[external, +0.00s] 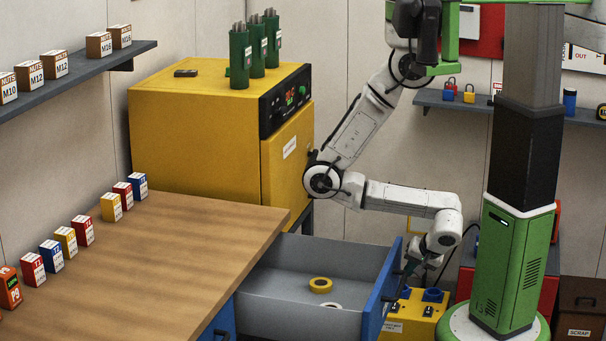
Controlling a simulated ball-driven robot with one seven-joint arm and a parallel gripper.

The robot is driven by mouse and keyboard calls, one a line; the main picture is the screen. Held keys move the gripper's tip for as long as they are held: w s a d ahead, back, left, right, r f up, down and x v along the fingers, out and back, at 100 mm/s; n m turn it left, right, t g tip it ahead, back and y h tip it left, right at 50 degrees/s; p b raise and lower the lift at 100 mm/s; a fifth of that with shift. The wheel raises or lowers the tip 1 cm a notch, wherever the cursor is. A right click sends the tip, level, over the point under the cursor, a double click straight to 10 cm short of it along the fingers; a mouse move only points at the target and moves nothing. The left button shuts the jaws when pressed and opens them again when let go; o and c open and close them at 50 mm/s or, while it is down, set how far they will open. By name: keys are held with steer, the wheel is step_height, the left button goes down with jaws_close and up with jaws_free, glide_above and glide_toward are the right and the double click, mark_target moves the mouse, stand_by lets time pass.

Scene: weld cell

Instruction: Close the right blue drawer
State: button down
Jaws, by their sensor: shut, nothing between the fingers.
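The right blue drawer (377,290) is pulled far out from under the wooden workbench, with its grey inside open to view. A yellow tape roll (320,285) and a whitish ring (331,306) lie in it. My arm reaches down from the right, and my gripper (408,268) is shut and empty just outside the drawer's blue front, near its upper edge. I cannot tell whether the fingers touch the front. A dark handle (391,298) shows on the outer face of the front, below the gripper.
The wooden bench top (170,250) holds several small boxes. A yellow oven (200,125) stands behind the drawer. A yellow box with blue-rimmed openings (414,318) stands right of the drawer front, close to my gripper.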

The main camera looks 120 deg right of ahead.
steer(key=shift+w+d, duration=0.4)
steer(key=p, duration=0.4)
glide_toward(300, 262)
steer(key=x, duration=0.5)
steer(key=shift+d, duration=0.15)
